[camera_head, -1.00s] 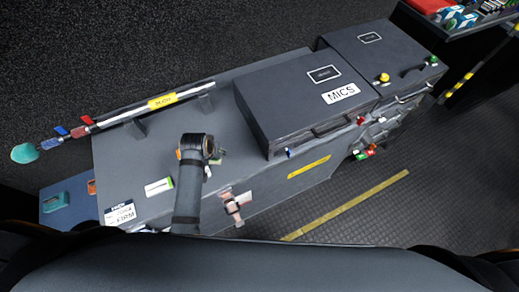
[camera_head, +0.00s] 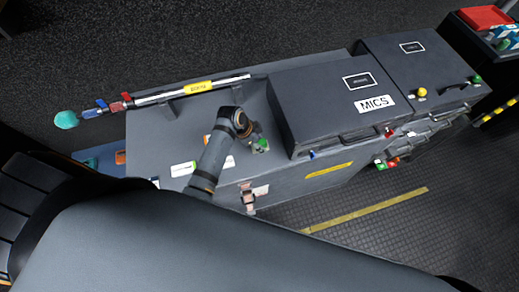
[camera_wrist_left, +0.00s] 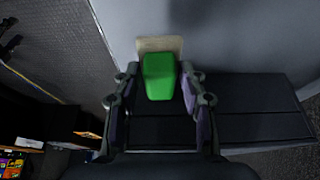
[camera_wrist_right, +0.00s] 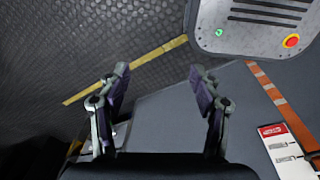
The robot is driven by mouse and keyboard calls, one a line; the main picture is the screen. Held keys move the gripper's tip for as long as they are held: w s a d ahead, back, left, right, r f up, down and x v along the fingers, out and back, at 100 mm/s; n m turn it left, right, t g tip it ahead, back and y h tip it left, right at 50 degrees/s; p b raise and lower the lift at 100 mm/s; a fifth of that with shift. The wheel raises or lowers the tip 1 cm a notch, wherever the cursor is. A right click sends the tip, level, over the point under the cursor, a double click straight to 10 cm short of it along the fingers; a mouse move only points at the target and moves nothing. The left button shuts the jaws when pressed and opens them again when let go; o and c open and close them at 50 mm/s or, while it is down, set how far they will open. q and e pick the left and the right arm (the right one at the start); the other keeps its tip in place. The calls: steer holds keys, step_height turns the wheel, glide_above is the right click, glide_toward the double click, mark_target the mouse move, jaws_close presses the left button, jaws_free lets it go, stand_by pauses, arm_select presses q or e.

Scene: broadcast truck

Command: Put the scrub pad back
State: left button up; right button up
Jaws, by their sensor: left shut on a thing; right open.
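The scrub pad (camera_wrist_left: 159,77), a green block with a pale beige layer at its far edge, is between the fingers of my left gripper (camera_wrist_left: 159,108) in the left wrist view. That gripper is shut on it. In the head view my left gripper (camera_head: 256,139) is over the grey case top, just left of the MICS box, and a bit of the green pad (camera_head: 263,144) shows at its fingers. Whether the pad touches the surface cannot be told. My right gripper (camera_wrist_right: 160,95) is open and empty in the right wrist view; it is not seen in the head view.
The MICS box (camera_head: 320,110) stands right of my left gripper, with another dark case (camera_head: 400,60) beyond it. A rod with a yellow label (camera_head: 198,86) and a teal end lies along the back edge. White labels (camera_head: 183,169) lie near the front left. My own body hides the foreground.

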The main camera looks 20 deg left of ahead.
arm_select(q)
step_height(320, 180, down, 2)
step_height(320, 180, down, 3)
steer(key=shift+f, duration=0.2)
arm_select(e)
steer(key=shift+w+d+r, duration=0.2)
steer(key=shift+d, duration=0.3)
arm_select(q)
steer(key=shift+f, duration=0.1)
steer(key=shift+f, duration=0.1)
steer(key=o, duration=1.1)
steer(key=shift+r, duration=0.2)
steer(key=v, duration=1.2)
arm_select(e)
steer(key=shift+a+f, duration=0.15)
steer(key=shift+f, duration=0.05)
